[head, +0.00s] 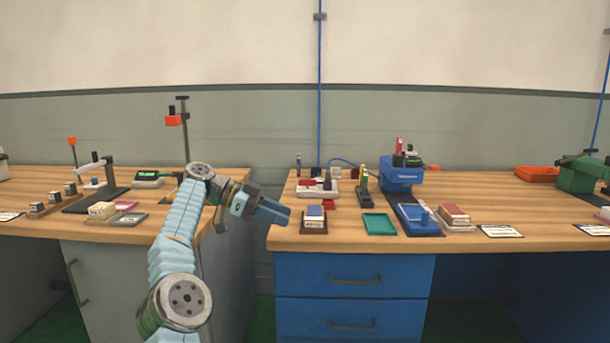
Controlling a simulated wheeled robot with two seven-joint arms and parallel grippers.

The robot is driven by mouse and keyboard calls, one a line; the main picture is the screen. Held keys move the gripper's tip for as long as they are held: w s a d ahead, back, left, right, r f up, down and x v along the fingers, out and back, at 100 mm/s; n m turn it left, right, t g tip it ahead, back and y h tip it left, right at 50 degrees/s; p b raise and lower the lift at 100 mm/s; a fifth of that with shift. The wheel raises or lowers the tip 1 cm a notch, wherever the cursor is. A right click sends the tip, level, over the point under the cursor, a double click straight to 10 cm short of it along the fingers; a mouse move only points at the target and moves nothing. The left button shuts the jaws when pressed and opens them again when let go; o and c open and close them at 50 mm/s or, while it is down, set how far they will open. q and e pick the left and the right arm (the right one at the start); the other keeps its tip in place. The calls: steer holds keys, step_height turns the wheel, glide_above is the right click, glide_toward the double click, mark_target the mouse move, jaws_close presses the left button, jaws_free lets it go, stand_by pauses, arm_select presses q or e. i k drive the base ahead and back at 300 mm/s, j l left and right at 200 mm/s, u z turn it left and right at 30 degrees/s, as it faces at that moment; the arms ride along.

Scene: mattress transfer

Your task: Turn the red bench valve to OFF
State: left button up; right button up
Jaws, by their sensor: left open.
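My left arm comes up from the bottom left, and its gripper (274,211) points right, in front of the near left edge of the right-hand bench (400,258). The jaws are seen side-on and hold nothing visible. A pale block with red and dark parts (317,188) sits on that bench, beyond and to the right of the gripper, apart from it. A blue hose (345,161) arches close behind it. Small red parts show there, but I cannot tell which is the bench valve or read any OFF mark. My right gripper is out of view.
A block holder (313,221), a green tray (380,224), a blue machine (402,175) and a blue fixture (418,219) stand on the right bench. A gap separates it from the left bench (60,222), which carries several small items. Bare wood lies at the right bench's front.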

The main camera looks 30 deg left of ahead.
mark_target(307, 183)
steer(key=i+j, duration=0.55)
steer(key=j, duration=0.15)
steer(key=i+j, duration=0.55)
steer(key=j, duration=0.2)
